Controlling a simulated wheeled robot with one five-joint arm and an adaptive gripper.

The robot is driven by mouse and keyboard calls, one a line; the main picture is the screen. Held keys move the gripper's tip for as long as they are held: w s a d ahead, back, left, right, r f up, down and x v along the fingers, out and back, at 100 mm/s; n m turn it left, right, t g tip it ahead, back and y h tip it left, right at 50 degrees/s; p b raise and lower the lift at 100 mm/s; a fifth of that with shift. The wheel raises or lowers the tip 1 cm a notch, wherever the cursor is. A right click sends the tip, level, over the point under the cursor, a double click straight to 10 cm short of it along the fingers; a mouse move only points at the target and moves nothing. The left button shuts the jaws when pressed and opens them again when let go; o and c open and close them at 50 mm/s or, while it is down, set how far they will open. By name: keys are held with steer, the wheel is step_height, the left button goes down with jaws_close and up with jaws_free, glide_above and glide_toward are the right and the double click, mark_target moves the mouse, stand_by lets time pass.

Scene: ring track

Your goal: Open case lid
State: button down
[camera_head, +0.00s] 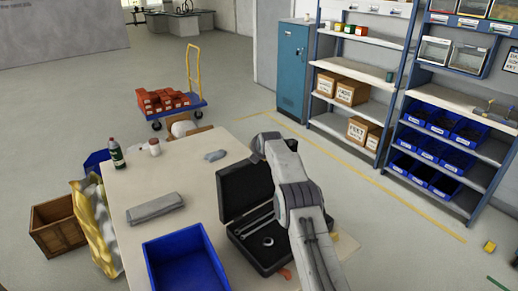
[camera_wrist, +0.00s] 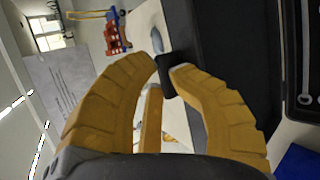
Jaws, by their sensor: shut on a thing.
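A black case stands on the pale table, its lid (camera_head: 245,187) raised to roughly upright and its base (camera_head: 250,243) showing wrenches and a round metal piece. My arm covers the right part of lid and base in the head view. My gripper (camera_wrist: 166,68) has ribbed yellow-brown fingers closed around a small black tab (camera_wrist: 168,84) at the lid's edge. In the wrist view the dark lid (camera_wrist: 215,50) lies just right of the fingertips, with a wrench in the base (camera_wrist: 305,60) beyond. The fingertips are hidden in the head view.
Shelves (camera_head: 455,110) stand at right; a loaded cart (camera_head: 170,105) stands behind the table.

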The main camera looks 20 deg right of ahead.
steer(key=shift+s+a+f, duration=0.15)
steer(key=shift+f, duration=0.5)
steer(key=c, duration=1.2)
jaws_free()
steer(key=shift+s+r, duration=0.1)
steer(key=shift+v, duration=0.75)
steer(key=shift+w+r+v, duration=0.1)
steer(key=shift+r+v, duration=0.05)
steer(key=shift+v, duration=1.65)
steer(key=shift+w+r+v, duration=0.15)
steer(key=shift+r+v, duration=0.05)
steer(key=shift+v, duration=1.65)
steer(key=shift+w+r+v, duration=0.1)
steer(key=shift+r+v, duration=0.05)
steer(key=shift+v, duration=1.65)
